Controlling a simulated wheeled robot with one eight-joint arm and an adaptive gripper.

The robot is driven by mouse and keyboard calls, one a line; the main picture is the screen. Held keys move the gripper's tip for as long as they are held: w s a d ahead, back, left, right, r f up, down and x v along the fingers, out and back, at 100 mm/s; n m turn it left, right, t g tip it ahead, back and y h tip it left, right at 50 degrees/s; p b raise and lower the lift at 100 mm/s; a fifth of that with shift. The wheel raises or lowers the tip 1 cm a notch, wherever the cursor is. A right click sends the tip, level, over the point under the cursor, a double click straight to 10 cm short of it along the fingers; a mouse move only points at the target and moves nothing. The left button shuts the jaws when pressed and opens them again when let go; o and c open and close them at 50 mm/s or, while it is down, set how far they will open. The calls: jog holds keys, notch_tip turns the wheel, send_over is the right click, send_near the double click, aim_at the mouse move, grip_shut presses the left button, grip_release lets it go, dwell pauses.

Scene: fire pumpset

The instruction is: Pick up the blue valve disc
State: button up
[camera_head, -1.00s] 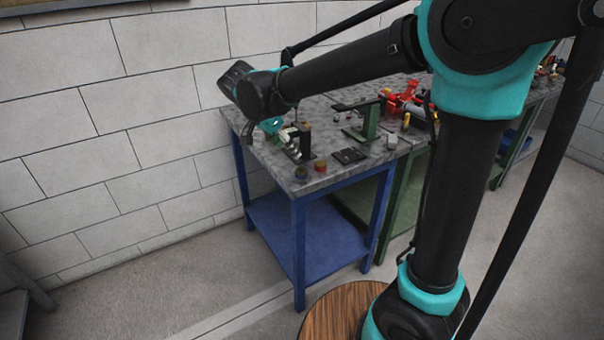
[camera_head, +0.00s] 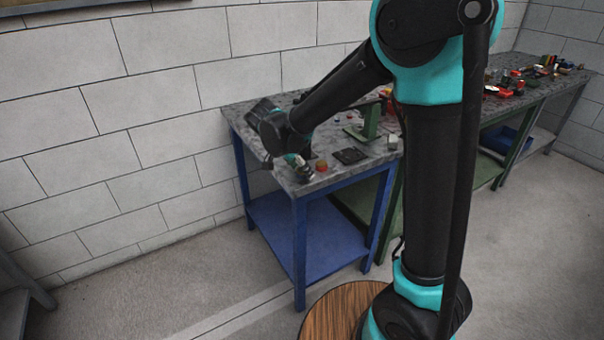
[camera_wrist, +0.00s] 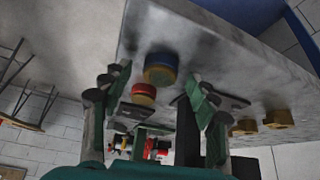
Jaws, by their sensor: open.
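The blue valve disc (camera_wrist: 158,76) sits near the edge of the grey worktop in the wrist view, with a yellowish face on one side. My gripper (camera_wrist: 160,92) is open, one finger on either side of the disc in the picture, and the disc appears between and ahead of the fingertips. I cannot tell whether they touch it. In the head view my gripper (camera_head: 299,168) is low over the worktop's near corner and hides the disc. A similar red and yellow disc (camera_head: 321,166) stands just right of it, also in the wrist view (camera_wrist: 144,93).
The blue-legged bench (camera_head: 299,250) stands by the white wall. A black plate (camera_head: 350,156) and a green stand (camera_head: 370,122) are farther along the worktop. Two brass-coloured pieces (camera_wrist: 278,119) lie to the right in the wrist view. Another bench with tools extends right.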

grip_shut()
dwell(0.4)
